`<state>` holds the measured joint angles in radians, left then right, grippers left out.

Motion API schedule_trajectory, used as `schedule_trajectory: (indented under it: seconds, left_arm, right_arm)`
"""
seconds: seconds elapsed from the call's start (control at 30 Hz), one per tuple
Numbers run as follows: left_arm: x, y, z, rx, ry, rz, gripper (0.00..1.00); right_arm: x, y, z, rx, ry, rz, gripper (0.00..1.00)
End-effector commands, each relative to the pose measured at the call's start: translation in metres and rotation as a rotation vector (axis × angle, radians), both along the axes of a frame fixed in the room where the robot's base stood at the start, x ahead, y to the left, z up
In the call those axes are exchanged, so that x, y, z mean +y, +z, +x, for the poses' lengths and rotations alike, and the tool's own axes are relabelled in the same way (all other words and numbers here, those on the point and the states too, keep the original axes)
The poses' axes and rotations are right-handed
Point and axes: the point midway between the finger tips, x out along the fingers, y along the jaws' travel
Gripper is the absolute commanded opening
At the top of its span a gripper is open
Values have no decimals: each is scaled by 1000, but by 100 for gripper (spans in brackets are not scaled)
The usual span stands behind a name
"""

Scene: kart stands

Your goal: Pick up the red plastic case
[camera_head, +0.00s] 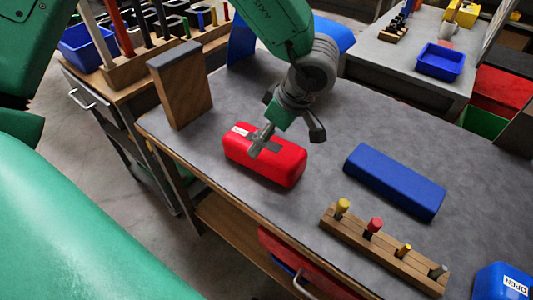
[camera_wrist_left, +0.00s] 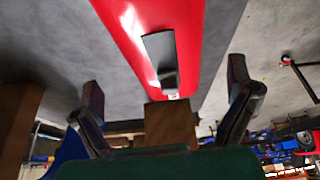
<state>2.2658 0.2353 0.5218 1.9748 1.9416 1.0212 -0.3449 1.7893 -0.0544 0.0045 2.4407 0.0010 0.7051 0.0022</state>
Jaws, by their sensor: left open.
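I cannot tell whether a finger touches the case. My right gripper does not show.
A blue case (camera_head: 395,180) lies to the right. A wooden peg rack (camera_head: 385,248) with coloured handles stands near the front edge. A tall wooden block (camera_head: 182,85) stands to the left of the red case. The tabletop between the cases is clear.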

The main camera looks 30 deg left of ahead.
Motion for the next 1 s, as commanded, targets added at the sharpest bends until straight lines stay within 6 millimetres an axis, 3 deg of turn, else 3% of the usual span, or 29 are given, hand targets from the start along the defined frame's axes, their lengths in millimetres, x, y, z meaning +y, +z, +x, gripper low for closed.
schedule_trajectory:
  seconds: [0.17,0.43,0.73,0.77,0.9,0.93,1.0]
  left_arm:
    - [4,-11,-2,0,0,1,97]
    - [17,-48,-4,1,-1,3,97]
    - [21,-53,-4,-2,-1,1,97]
    - [21,-53,-4,-2,-1,1,94]
    - [21,-53,-4,-1,0,1,45]
    - [21,-53,-3,-1,0,1,38]
    - [21,-53,-3,-2,-1,1,37]
  right_arm:
    - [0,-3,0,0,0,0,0]
    - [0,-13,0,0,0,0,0]
    - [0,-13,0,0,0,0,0]
    - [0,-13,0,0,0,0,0]
    - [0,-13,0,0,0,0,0]
    - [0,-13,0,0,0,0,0]
    - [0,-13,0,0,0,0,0]
